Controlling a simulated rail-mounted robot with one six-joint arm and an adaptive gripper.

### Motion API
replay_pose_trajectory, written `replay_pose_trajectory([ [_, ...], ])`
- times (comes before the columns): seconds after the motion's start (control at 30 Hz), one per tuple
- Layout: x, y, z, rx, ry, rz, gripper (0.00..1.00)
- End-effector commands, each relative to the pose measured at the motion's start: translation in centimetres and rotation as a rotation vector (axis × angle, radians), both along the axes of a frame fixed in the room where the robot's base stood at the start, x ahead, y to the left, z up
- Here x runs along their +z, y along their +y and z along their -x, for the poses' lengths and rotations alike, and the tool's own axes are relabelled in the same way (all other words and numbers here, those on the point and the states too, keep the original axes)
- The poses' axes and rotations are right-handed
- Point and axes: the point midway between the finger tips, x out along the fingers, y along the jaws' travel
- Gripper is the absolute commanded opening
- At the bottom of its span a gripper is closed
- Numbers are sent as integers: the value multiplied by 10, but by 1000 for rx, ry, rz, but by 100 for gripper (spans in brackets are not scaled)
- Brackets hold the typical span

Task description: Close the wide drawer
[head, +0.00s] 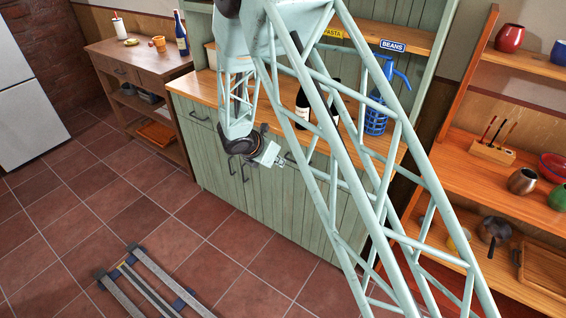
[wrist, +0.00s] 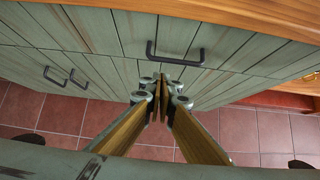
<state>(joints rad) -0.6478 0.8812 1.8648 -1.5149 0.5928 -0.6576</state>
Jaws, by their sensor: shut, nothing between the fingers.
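The green cabinet (head: 220,160) has a drawer at upper left with a dark handle (head: 199,117). Another drawer front (wrist: 235,55) with a dark bar handle (wrist: 173,55) lies under the wooden countertop, partly hidden by my arm in the head view. I cannot tell which one is the wide drawer, and no clear gap shows at either front. My gripper (head: 279,163) is in front of the cabinet's upper part. In the wrist view my gripper (wrist: 165,88) has its fingertips together and empty, below the bar handle in the picture, apart from it as far as I can tell.
Two vertical door handles (wrist: 66,77) sit left of my gripper. Bottles and a blue siphon (head: 376,110) stand on the countertop (head: 200,86). A brown side table (head: 120,72) stands left, an orange shelf unit (head: 450,185) right.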

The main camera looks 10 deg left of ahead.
Motion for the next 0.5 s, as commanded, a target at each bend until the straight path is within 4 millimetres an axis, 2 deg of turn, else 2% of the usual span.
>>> replay_pose_trajectory([
  [0.1, 18, 5, 10, 1, -1, 0, 0],
  [0.5, 58, 19, 40, 1, -1, 0, 0],
])
